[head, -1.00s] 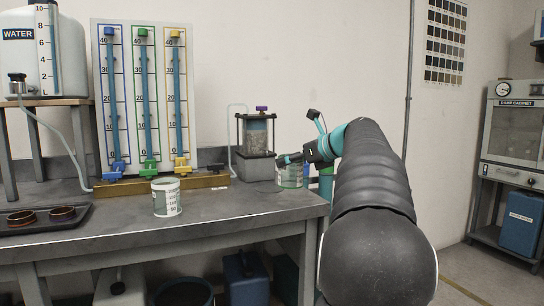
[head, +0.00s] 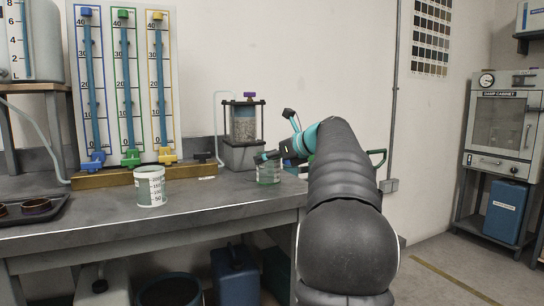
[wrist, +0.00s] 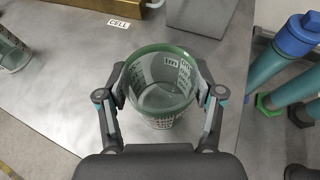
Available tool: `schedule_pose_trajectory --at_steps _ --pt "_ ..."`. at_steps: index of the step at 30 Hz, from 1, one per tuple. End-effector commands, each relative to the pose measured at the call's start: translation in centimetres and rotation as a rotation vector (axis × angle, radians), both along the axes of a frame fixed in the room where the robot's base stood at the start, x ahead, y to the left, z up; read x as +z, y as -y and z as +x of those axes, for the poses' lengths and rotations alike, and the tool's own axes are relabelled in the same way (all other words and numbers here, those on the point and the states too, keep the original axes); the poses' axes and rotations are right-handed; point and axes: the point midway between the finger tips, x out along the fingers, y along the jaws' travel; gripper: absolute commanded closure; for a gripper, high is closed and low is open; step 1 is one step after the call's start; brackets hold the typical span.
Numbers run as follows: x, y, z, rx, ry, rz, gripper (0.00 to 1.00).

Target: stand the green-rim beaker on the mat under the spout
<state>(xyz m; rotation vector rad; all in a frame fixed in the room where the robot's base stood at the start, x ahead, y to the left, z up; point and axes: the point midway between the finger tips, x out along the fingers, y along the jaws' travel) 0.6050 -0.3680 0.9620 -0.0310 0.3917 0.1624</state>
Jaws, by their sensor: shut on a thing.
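The green-rim beaker (wrist: 160,88) is clear with pale printed marks and stands between the fingers of my gripper (wrist: 162,92), which is shut on its sides. In the head view the same beaker (head: 268,172) is at the right end of the bench, in front of the clear cell, with my gripper (head: 270,156) at it. I cannot tell whether its base touches the bench. Blue, green and yellow taps (head: 130,158) sit at the foot of the tube board. I cannot make out the mat or be sure which part is the spout.
A second, whitish beaker (head: 150,188) stands on the bench to the left. The cell (head: 243,130) stands on a grey block behind. A brass-coloured rail (head: 110,178) runs under the tubes. A dark tray (head: 35,210) lies far left. Teal pipes (wrist: 285,75) stand beyond the bench edge.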

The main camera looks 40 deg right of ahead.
Motion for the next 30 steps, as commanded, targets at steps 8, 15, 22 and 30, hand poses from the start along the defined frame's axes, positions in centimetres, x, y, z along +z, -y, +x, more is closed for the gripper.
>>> schedule_pose_trajectory --at_steps 8,15,22,30 --pt "0.3 0.5 2.4 0.001 0.0 0.0 0.65" --pt "0.2 1.1 4.4 0.0 0.0 -0.001 0.65" --pt "-0.1 1.5 6.1 0.0 0.0 -0.001 0.65" --pt "-0.2 1.8 7.2 -0.001 0.0 -0.001 0.65"
